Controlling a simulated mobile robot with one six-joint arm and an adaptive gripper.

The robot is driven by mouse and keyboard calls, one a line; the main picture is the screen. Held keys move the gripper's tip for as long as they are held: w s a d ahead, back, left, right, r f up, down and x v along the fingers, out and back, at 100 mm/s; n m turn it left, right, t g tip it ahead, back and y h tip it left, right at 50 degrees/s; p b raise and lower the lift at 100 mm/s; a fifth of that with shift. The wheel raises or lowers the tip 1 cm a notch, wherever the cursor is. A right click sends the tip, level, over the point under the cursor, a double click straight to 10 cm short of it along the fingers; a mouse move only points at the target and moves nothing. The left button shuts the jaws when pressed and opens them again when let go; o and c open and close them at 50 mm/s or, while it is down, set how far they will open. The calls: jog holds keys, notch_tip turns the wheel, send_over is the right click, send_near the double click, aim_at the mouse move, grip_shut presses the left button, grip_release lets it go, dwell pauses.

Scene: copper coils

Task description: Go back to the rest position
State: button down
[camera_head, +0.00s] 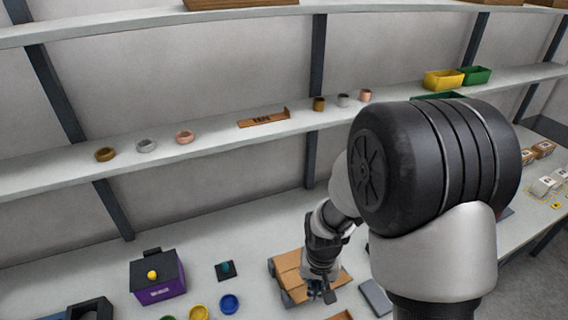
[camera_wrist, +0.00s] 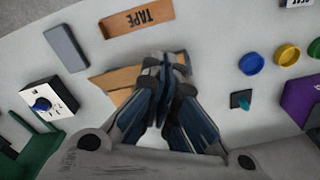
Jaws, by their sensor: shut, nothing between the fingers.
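My gripper (camera_head: 322,290) hangs low over the workbench in the head view, in front of a brown cardboard piece (camera_head: 290,272). In the wrist view my gripper (camera_wrist: 166,62) points at the bench with its dark fingers closed together at the tips and nothing between them. The cardboard piece (camera_wrist: 112,78) shows partly behind the fingers, which hide some of it. I cannot tell whether the fingertips touch it. My arm rises on the right of the head view and hides part of the bench and shelf.
A purple box (camera_head: 158,285), a teal knob on a black plate (camera_head: 226,271) and a blue dish (camera_head: 229,304) stand left of my gripper. A grey block (camera_head: 376,298) lies to its right. A shelf (camera_head: 230,145) with several rings and bins runs behind. A tape holder (camera_wrist: 138,20) lies nearby.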

notch_tip(320, 180, up, 7)
jog(key=s+d+t+b, duration=0.1)
jog(key=s+d+b, duration=0.1)
jog(key=b, duration=0.1)
jog(key=s+d+r+t+b, duration=0.1)
jog(key=s+d+r+b, duration=0.1)
jog(key=s, duration=0.5)
jog(key=s+d+r+n+t+b, duration=0.1)
jog(key=s+d+r+t+b, duration=0.1)
jog(key=s+r+b, duration=0.3)
jog(key=s+b, duration=0.1)
jog(key=s, duration=0.2)
jog(key=shift+s, duration=0.2)
jog(key=shift+w+d, duration=0.1)
jog(key=shift+w, duration=0.05)
